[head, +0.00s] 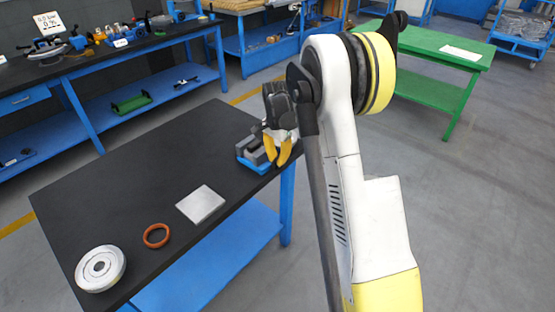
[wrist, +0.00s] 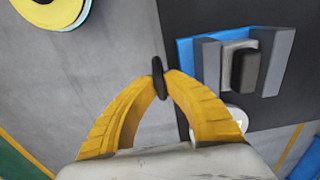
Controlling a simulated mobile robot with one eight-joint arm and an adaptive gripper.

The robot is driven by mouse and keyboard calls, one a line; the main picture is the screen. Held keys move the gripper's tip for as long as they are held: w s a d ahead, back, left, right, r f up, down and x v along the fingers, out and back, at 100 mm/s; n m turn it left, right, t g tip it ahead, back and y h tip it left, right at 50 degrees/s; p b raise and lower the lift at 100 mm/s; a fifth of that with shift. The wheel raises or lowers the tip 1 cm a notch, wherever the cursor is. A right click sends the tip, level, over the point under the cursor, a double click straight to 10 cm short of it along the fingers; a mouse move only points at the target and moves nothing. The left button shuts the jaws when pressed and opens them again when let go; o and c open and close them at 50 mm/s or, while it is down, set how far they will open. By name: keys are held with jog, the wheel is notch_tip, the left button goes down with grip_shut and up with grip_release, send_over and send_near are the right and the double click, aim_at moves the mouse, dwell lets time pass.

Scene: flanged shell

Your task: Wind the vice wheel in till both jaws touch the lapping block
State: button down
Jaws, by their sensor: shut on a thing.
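The vice (head: 254,160) sits at the right edge of the black table, with a blue base and grey jaws. In the wrist view its left jaw (wrist: 208,68) and right jaw (wrist: 277,62) stand either side of a dark block with a pale part behind it, which I take for the lapping block (wrist: 244,70). A gap shows between the left jaw and the block; the right-hand contact is unclear. My gripper (head: 277,154) has its yellow fingertips closed on a thin black piece, seemingly the vice wheel (wrist: 158,78) edge-on. Its link to the vice is not visible.
On the black table (head: 130,190) lie a silver plate (head: 201,204), an orange ring (head: 156,235) and a pale flanged disc (head: 100,269), clear of my gripper. A white round thing (wrist: 236,115) shows partly behind a finger. A green table (head: 440,48) stands behind right.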

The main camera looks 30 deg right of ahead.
aim_at(272, 168)
jog(key=shift+a, duration=0.1)
jog(key=h, duration=0.1)
jog(key=t+h, duration=0.1)
jog(key=shift+s+a+f+h, duration=0.1)
jog(key=shift+s+a+h, duration=0.05)
jog(key=shift+a+h, duration=0.2)
jog(key=h+b, duration=0.1)
jog(key=t+h+b, duration=0.1)
jog(key=h, duration=0.1)
jog(key=h+b, duration=0.1)
jog(key=shift+s+a+f+t, duration=0.15)
jog(key=shift+a+f+t, duration=0.15)
jog(key=shift+a+f, duration=0.1)
jog(key=h, duration=0.1)
jog(key=h+b, duration=0.1)
jog(key=t+h, duration=0.1)
jog(key=shift+a+f+h, duration=0.2)
jog(key=shift+a+h, duration=0.05)
jog(key=shift+s+f+t+h, duration=0.15)
jog(key=shift+t+h, duration=0.45)
jog(key=shift+h, duration=0.9)
jog(key=c, duration=1.5)
grip_release()
jog(key=shift+f, duration=0.1)
jog(key=shift+o, duration=0.2)
